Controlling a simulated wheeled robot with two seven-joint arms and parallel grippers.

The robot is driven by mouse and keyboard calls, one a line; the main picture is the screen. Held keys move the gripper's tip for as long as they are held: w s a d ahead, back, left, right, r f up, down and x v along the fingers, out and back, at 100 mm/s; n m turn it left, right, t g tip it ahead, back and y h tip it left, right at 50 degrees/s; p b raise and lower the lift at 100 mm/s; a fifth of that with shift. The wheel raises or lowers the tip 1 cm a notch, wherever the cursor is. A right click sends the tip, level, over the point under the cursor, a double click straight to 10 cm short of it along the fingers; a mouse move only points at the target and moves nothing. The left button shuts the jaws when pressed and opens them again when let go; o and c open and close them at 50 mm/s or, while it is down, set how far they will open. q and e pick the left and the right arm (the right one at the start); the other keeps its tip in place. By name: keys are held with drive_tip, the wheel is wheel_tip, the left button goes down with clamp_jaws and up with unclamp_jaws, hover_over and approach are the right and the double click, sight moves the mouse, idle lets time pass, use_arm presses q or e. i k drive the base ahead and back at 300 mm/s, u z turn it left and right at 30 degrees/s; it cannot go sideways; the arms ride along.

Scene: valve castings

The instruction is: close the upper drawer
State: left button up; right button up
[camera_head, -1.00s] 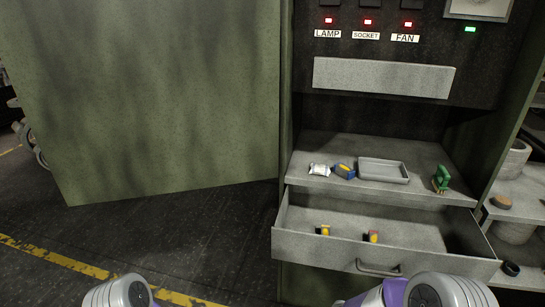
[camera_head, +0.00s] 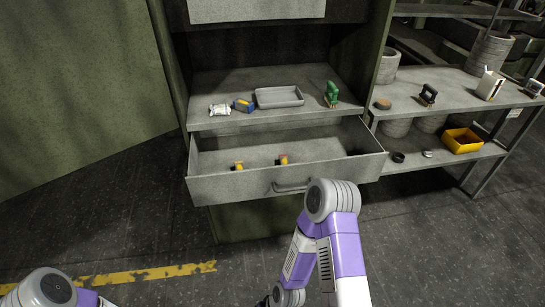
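The upper drawer (camera_head: 232,187) is grey and stands pulled out below the cabinet's shelf. Its bar handle (camera_head: 290,187) is on the front panel, partly behind my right arm. Two small yellow-and-dark items (camera_head: 283,160) lie inside the drawer. My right arm rises in front of the drawer's right half, and its elbow overlaps the front panel in the picture. Only a dark part at the bottom edge may belong to the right gripper; its fingers do not show. My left arm shows at the bottom left, and its gripper is out of view.
A rack at right holds a yellow bin (camera_head: 462,141). An open green door (camera_head: 80,90) stands left. The floor in front is clear.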

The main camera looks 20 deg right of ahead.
sight(339, 148)
drive_tip(key=z, duration=0.55)
drive_tip(key=k, duration=0.65)
drive_tip(key=z, duration=0.7)
drive_tip(key=i, duration=1.35)
drive_tip(key=u, duration=0.75)
